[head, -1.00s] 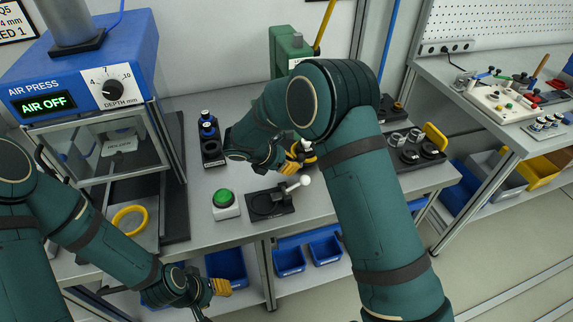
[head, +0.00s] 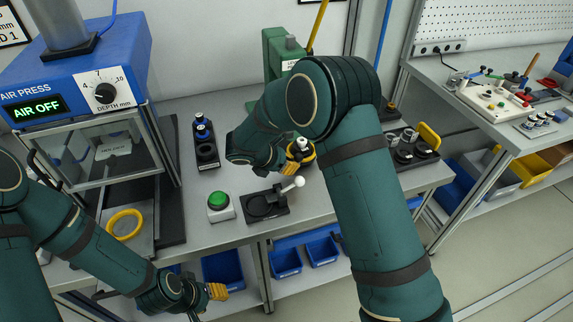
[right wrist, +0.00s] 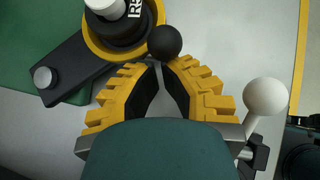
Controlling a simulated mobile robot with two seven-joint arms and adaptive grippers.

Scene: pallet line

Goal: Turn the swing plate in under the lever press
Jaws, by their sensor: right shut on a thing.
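The green lever press (head: 276,52) stands at the back of the bench; my right arm hides much of it. The swing plate (right wrist: 72,70) is a dark arm with a silver pivot bolt, partly over a green base in the right wrist view. At its end is a yellow ring (right wrist: 94,46) around a black part with a white top (right wrist: 112,10). My right gripper (right wrist: 163,62) is shut on the black ball knob (right wrist: 165,42) beside the ring. In the head view, my left gripper (head: 217,292) hangs low at the bench's front, its fingers too small to judge.
A white-ball lever fixture (head: 266,205) and a green button (head: 220,206) stand in front of my right gripper. Black holders (head: 410,148) lie to the right.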

